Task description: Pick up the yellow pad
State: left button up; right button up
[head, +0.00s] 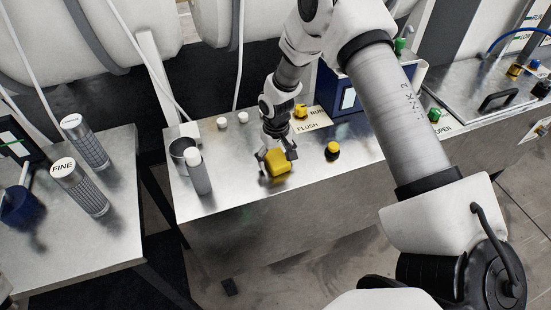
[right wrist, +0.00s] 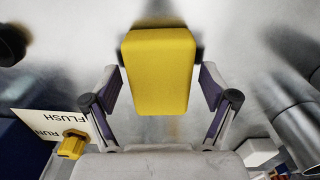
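The yellow pad (head: 279,162) is a rounded block at the metal bench, below my right gripper (head: 277,154). In the right wrist view the yellow pad (right wrist: 160,70) lies between the two fingers of my right gripper (right wrist: 161,80). The fingers are spread, one on each side of it, with narrow gaps showing, so I see no firm grip. Whether the pad rests on the bench or sits just above it is hard to tell. My left gripper is not in view.
On the metal bench (head: 225,195), a grey cylinder with a white cap (head: 198,172) and a dark cup (head: 182,150) stand to the left. A yellow-topped black button (head: 333,150) is to the right. A yellow knob (head: 300,111) sits by the FLUSH/RUN label (head: 312,121).

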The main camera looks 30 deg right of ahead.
aim_at(275, 156)
jog(key=shift+s+r, duration=0.15)
jog(key=shift+s, duration=0.05)
jog(key=c, duration=0.5)
jog(key=shift+w, duration=0.1)
jog(key=shift+c, duration=0.3)
jog(key=shift+w+r+b, duration=0.2)
jog(key=shift+r+b, duration=0.1)
notch_tip(275, 156, up, 2)
jog(key=shift+r+b, duration=0.1)
jog(key=shift+b, duration=0.4)
jog(key=s+r+b, duration=0.2)
jog(key=s+b, duration=0.4)
jog(key=s, duration=1)
jog(key=shift+b, duration=0.3)
